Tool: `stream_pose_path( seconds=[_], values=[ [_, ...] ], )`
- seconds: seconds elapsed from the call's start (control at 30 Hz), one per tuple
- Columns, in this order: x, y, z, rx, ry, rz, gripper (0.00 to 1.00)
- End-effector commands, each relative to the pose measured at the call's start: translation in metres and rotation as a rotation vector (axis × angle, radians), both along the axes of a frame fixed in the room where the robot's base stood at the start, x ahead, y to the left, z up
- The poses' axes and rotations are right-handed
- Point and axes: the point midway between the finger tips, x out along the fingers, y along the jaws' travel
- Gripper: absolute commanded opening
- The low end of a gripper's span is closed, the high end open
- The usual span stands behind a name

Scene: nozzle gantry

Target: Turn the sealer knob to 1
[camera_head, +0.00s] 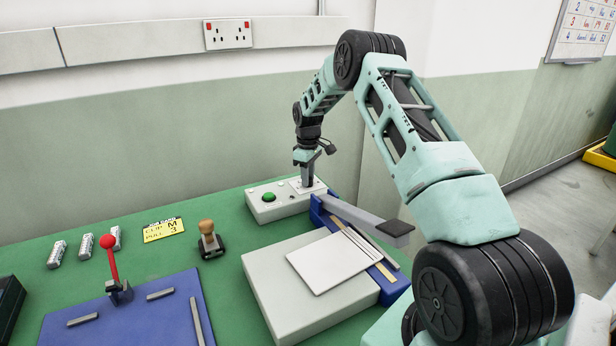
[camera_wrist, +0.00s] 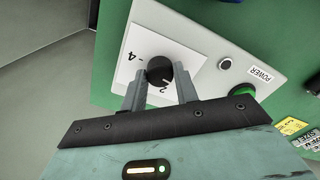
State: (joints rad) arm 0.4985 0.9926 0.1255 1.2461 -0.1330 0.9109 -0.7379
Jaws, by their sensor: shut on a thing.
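The sealer knob (camera_wrist: 158,68) is a round black knob on a white dial plate (camera_wrist: 192,59). In the wrist view my gripper (camera_wrist: 160,82) has one finger on each side of the knob and is shut on it. The figures 4 and 2 show on the plate. No 1 can be read, and part of the dial is behind the fingers and knob. The knob's exact pointing is too small to tell. In the head view my gripper (camera_head: 307,178) points down at the right end of the white control box (camera_head: 291,208) and hides the knob.
A green button (camera_head: 268,197) sits on the box beside a POWER label (camera_wrist: 262,74). A wooden-handled stamp (camera_head: 208,238) and a red-knobbed lever (camera_head: 108,242) are further left.

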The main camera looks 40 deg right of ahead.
Motion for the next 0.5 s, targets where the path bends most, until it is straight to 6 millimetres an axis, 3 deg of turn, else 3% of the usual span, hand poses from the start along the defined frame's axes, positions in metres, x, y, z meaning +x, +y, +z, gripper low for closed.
stream_pose_path(
  seconds=[0.5],
  values=[
    [0.0002, -0.0005, 0.0007, -0.001, 0.000, 0.155, 0.07]
  ],
)
